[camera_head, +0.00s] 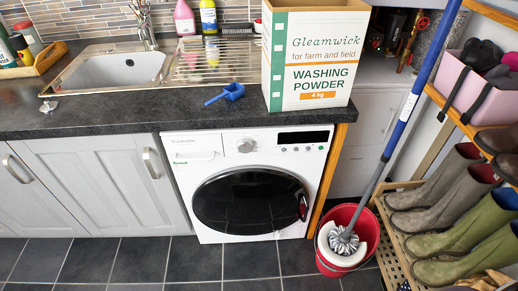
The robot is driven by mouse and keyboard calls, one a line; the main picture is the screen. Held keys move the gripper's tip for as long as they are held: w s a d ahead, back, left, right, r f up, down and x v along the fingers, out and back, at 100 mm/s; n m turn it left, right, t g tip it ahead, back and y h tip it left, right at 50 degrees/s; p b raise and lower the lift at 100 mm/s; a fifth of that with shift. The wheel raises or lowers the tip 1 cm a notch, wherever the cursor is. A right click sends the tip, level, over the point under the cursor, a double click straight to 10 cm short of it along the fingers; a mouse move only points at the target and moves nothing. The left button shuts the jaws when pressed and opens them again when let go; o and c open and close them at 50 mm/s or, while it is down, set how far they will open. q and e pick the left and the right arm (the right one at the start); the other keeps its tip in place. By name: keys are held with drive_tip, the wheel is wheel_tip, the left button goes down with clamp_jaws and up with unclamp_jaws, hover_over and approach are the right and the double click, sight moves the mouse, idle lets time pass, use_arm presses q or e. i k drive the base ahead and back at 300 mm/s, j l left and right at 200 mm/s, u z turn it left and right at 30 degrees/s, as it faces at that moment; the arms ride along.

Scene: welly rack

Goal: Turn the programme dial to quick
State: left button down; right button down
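The washing machine (180,195) is white and stands under the dark worktop, with its round black door (250,203) shut. The programme dial (246,145) is a small silver knob on the upper front panel, left of a dark display (303,137). The dial's markings are too small to read, so its setting cannot be told. Small round buttons sit below the display. Neither of my grippers shows in the head view, and nothing touches the dial.
A mop leans in a red bucket (366,222) on the right, beside a boot rack (399,248). The tiled floor in front is clear.

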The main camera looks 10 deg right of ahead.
sight(244, 146)
drive_tip(key=j+z, duration=0.4)
drive_tip(key=j, duration=0.25)
drive_tip(key=k+j+z, duration=0.15)
drive_tip(key=j+z, duration=0.3)
drive_tip(key=j, duration=0.2)
